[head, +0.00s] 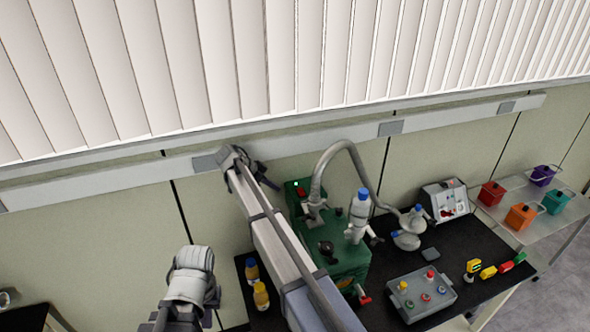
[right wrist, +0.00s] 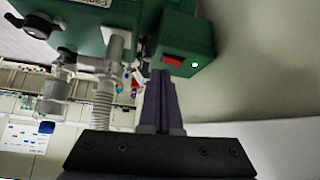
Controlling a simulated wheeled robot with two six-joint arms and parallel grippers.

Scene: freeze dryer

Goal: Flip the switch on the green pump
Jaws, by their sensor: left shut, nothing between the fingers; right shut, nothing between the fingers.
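The green pump (head: 338,258) stands on the black bench top. Its green switch box (head: 291,198) is at the back left, and shows close up in the right wrist view (right wrist: 186,38). The red switch (right wrist: 172,61) sits on the box face beside a bright green lamp (right wrist: 194,65). My right gripper (right wrist: 160,74) is shut and empty, its fingertips close to the red switch; I cannot tell whether they touch. In the head view, my right gripper (head: 274,184) is left of the box. My left gripper (head: 212,297) is at the lower left, shut and mostly hidden by its wrist, away from the pump.
Yellow bottles (head: 261,296) stand left of the pump. A grey button box (head: 421,294) lies to the right. The wall (head: 95,235) is close behind the pump.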

